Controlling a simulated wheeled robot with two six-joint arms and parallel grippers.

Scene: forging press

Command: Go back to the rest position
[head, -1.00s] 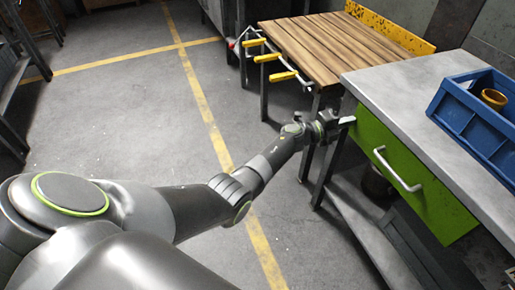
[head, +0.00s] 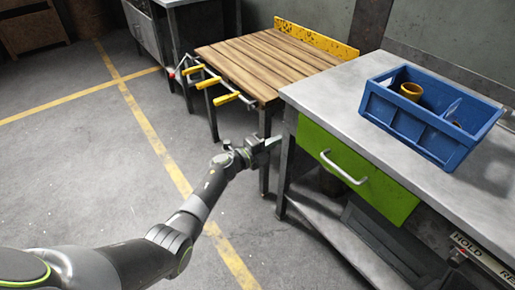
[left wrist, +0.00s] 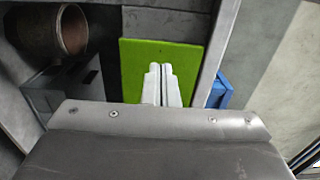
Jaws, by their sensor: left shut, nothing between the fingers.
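My left gripper (head: 272,141) is in the head view, at the end of my arm from the left. It is in front of the wooden-topped table and left of the green drawer (head: 352,172), apart from both. In the left wrist view its two pale fingers (left wrist: 163,84) are together, with nothing between them and the green drawer front (left wrist: 188,62) behind them. The drawer has a silver handle (head: 343,168). My right gripper is in neither view.
A grey workbench (head: 335,92) carries a blue bin (head: 425,128) with a yellow cup-like part (head: 411,91). The wooden-topped table (head: 262,62) has yellow-handled clamps (head: 226,99) at its edge. A rusty cylinder (left wrist: 72,30) shows in the left wrist view. Floor at left is open.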

